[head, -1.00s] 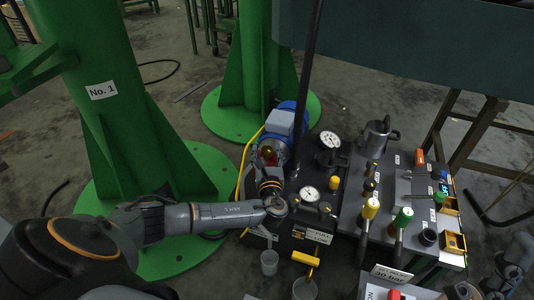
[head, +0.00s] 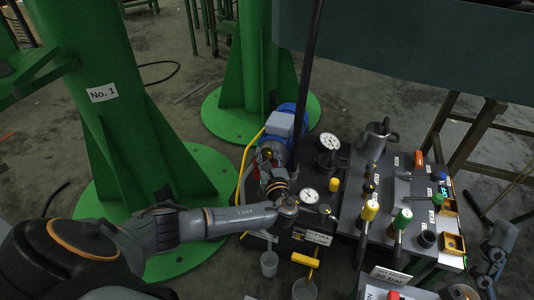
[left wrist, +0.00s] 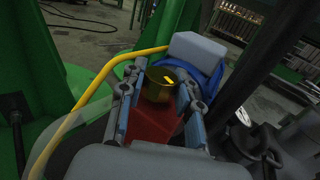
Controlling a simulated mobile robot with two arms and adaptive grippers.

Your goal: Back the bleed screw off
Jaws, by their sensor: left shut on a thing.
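The bleed screw, a round brass-coloured head with a bright yellow mark (left wrist: 162,86), sits on top of a red block (left wrist: 153,118) in the left wrist view. My left gripper (left wrist: 160,92) has one finger on each side of the brass head and is shut on it. In the head view my left gripper (head: 268,160) is at the red part beside the blue motor, and the screw is mostly hidden there. My right arm (head: 497,250) shows at the lower right edge; its jaws cannot be made out.
A blue motor (head: 281,128) and a yellow hose (head: 243,172) are close to my left gripper. A dark upright pole (head: 310,75) stands just right of it. Gauges (head: 309,196) and a panel with coloured handles (head: 380,225) lie to the right.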

